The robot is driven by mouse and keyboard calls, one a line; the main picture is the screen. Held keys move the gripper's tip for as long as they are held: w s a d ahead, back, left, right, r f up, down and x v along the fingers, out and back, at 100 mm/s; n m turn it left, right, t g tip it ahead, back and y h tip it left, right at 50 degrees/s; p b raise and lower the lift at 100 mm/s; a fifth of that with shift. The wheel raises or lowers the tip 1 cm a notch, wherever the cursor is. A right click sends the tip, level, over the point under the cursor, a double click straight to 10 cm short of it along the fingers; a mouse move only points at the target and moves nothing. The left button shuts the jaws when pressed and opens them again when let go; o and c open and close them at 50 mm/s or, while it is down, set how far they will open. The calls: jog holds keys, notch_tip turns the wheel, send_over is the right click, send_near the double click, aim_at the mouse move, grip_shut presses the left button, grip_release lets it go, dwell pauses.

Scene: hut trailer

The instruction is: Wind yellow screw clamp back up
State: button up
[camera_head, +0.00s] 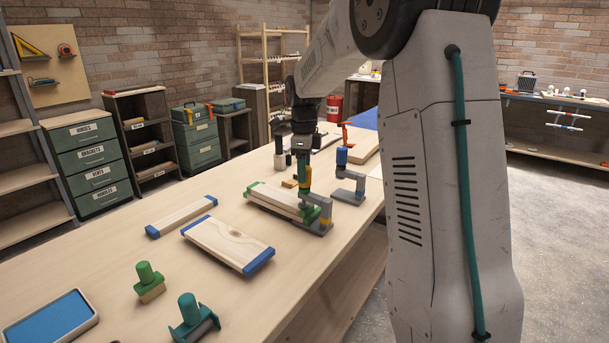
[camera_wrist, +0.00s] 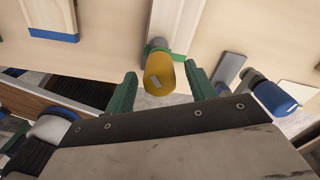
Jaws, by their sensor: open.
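The yellow screw clamp's round yellow knob (camera_wrist: 160,78) sits between my gripper's two green fingers in the wrist view, with a small gap showing on each side. A grey mark shows on its end. In the head view the yellow knob (camera_head: 304,186) is just below my gripper (camera_head: 303,177), and the clamp's grey frame (camera_head: 322,226) stands at the near end of a wooden board with green ends (camera_head: 272,199). The wrist view shows that board (camera_wrist: 174,25) beyond the knob. My gripper is open and holds nothing. The screw's lower end is hidden.
A second clamp with a blue knob (camera_head: 342,155) stands close to the right; it also shows in the wrist view (camera_wrist: 274,96). Blue-ended boards (camera_head: 225,243), green tools (camera_head: 148,280) and a blue tray (camera_head: 50,318) lie on the bench toward the front left.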

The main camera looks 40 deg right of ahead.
jog(key=shift+f, duration=1.1)
jog(key=shift+c, duration=0.3)
jog(key=c, duration=0.9)
jog(key=shift+d, duration=0.1)
jog(key=shift+n, duration=0.4)
